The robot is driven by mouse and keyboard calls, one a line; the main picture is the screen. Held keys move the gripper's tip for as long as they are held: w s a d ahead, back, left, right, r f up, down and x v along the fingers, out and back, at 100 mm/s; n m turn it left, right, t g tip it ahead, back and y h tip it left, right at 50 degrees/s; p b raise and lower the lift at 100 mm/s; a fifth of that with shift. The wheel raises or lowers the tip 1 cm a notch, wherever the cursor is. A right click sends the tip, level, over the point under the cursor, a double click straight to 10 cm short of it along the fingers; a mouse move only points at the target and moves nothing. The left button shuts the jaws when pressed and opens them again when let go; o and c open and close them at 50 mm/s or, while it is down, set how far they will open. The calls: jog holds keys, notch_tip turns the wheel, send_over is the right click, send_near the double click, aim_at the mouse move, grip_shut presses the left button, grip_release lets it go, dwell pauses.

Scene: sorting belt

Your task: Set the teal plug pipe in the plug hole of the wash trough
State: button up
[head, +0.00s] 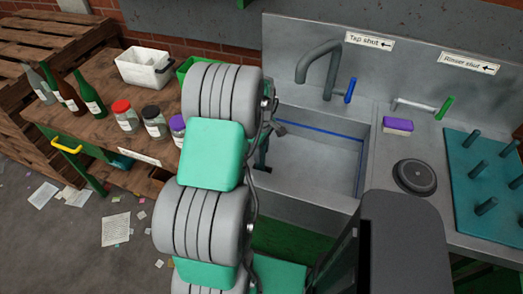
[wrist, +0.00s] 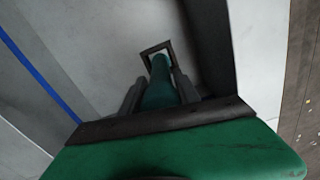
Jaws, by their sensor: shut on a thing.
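The teal plug pipe (wrist: 160,90) stands between the two grey fingers of my gripper (wrist: 158,82) in the wrist view, and the gripper is shut on it. The pipe's far end overlaps the dark-rimmed square plug hole (wrist: 147,51) in the trough floor. I cannot tell whether the end is inside the hole or just above it. The wash trough (head: 310,180) is a grey metal basin in the middle of the head view, with a blue line along its inner walls. There my arm hides the pipe, the plug hole and most of my gripper.
A grey tap (head: 318,65) with a blue lever (head: 350,90) rises behind the trough. To the right are a purple sponge (head: 398,125), a round dark disc (head: 414,177) and a teal peg board (head: 485,180). Jars and bottles stand on the wooden bench (head: 100,75) at left.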

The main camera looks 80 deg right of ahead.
jog(key=shift+f, duration=0.3)
jog(key=o, duration=1.2)
jog(key=shift+r, duration=0.15)
notch_tip(320, 180, up, 8)
jog(key=shift+f+b, duration=0.2)
jog(key=shift+b, duration=0.45)
